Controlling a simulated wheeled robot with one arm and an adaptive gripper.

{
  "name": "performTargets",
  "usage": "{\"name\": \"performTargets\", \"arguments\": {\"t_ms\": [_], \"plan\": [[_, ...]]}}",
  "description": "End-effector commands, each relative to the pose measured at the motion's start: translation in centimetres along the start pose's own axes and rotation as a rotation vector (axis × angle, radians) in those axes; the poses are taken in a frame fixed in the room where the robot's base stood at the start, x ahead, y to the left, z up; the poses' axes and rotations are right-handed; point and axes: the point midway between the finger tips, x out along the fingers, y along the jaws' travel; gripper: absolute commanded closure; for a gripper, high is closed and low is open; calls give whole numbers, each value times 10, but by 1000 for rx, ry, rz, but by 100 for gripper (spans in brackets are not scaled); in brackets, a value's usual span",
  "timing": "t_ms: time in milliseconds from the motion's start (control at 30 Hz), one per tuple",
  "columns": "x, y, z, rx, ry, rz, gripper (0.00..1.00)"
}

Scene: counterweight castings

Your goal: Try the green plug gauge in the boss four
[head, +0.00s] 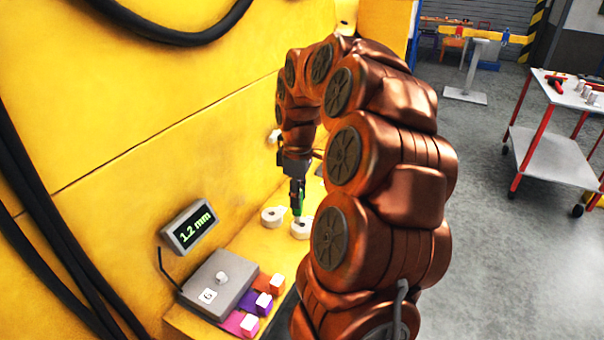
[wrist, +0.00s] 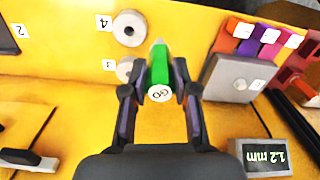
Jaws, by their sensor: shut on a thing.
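My gripper (head: 298,187) is shut on the green plug gauge (wrist: 159,68), whose white end marked GO faces the wrist camera. In the head view the green gauge (head: 300,203) points down, with its lower end in front of or just over a pale round boss (head: 301,230). In the wrist view boss four (wrist: 130,28), a pale ring with a dark hole beside a label 4, lies left of the gauge's far tip. Its hole shows empty. A second boss (wrist: 126,69) is partly hidden by my gripper finger. I cannot tell the gauge's exact height.
A grey box labelled 6 (head: 218,285) stands on the yellow ledge, with orange (head: 264,283), purple (head: 250,300) and magenta (head: 233,322) pieces beside it. A display (head: 189,228) on the yellow wall reads 1.2 mm. A trolley (head: 560,150) stands at the right, across open floor.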

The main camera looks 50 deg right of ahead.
Motion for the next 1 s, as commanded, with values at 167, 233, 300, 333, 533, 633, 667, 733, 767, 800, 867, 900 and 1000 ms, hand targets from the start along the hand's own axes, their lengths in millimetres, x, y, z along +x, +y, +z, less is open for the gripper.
{"name": "performTargets", "arguments": {"t_ms": [167, 233, 300, 333, 533, 633, 667, 733, 767, 800, 867, 900, 1000], "plan": [[-2, 33, -4, 17, -7, 4, 100], [-2, 42, -5, 20, -9, 6, 100], [-1, 48, -6, 23, -10, 8, 100], [0, 50, -6, 24, -11, 9, 100], [3, 56, -6, 26, -12, 10, 100], [7, 56, -6, 26, -13, 10, 100], [8, 56, -6, 26, -12, 10, 100], [13, 56, -6, 25, -12, 10, 100], [15, 56, -6, 25, -12, 10, 100], [18, 56, -6, 25, -12, 10, 100], [23, 55, -6, 25, -13, 9, 100], [27, 55, -5, 25, -13, 8, 100], [36, 55, -5, 26, -14, 7, 100]]}}
